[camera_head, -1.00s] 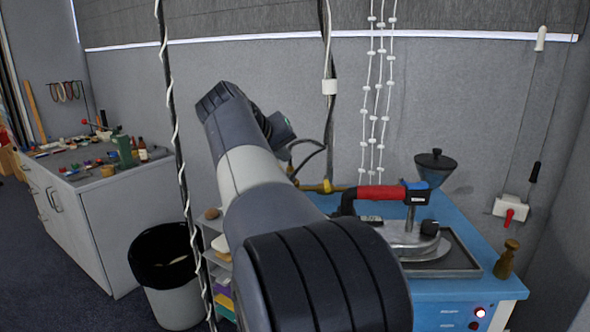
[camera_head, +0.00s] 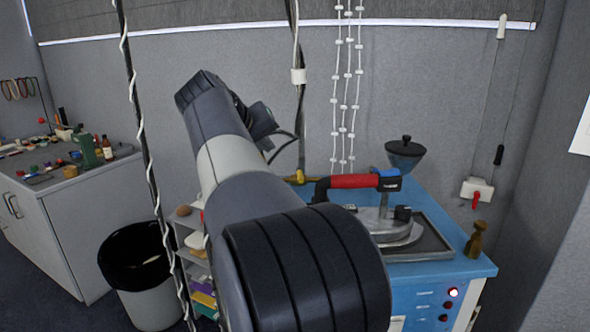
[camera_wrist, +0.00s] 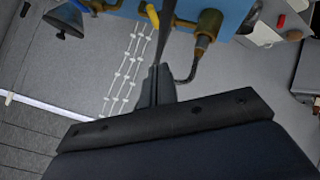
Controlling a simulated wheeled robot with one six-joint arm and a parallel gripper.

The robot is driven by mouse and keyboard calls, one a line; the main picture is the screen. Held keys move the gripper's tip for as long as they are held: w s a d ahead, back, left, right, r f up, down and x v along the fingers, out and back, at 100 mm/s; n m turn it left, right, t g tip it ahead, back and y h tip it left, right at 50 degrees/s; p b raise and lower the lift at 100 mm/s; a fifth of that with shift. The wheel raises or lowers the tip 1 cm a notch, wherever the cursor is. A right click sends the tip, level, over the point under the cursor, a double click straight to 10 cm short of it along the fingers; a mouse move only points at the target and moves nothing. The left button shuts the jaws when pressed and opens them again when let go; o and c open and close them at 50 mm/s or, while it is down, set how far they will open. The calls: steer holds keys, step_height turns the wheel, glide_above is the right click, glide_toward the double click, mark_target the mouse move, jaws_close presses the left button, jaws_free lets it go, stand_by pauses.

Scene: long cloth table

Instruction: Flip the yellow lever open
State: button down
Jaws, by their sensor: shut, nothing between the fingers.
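The yellow lever (camera_wrist: 168,13) shows at the top of the wrist view, beside brass pipe fittings (camera_wrist: 206,24) on the side of the blue bench (camera_wrist: 232,8). In the head view a small yellow piece (camera_head: 297,178) shows at the bench's back left edge, partly behind my arm; I cannot tell if it is the lever or a fitting. My gripper (camera_wrist: 157,68) is shut and empty in the wrist view, pointing up the picture toward the lever, apart from it. A dark pole lies between them in the picture. The gripper is hidden in the head view.
The blue bench (camera_head: 470,275) carries a press with a red handle (camera_head: 354,181), a dark hopper (camera_head: 405,150) and a wooden tamper (camera_head: 475,240). Hanging cables (camera_head: 150,170) and a bin (camera_head: 140,272) stand left of my arm. A grey cabinet (camera_head: 75,230) is further left.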

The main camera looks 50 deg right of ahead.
glide_above(302, 178)
steer(key=w+a, duration=0.3)
step_height(302, 178, down, 6)
steer(key=f, duration=0.1)
steer(key=d+f, duration=0.1)
steer(key=s+f, duration=0.1)
steer(key=shift+d+f, duration=0.15)
steer(key=shift+d, duration=0.15)
steer(key=shift+s+d, duration=0.25)
steer(key=shift+s, duration=0.15)
steer(key=shift+s+d, duration=0.55)
steer(key=shift+s, duration=0.05)
steer(key=shift+s+d, duration=0.55)
steer(key=shift+d, duration=0.25)
steer(key=shift+w, duration=0.1)
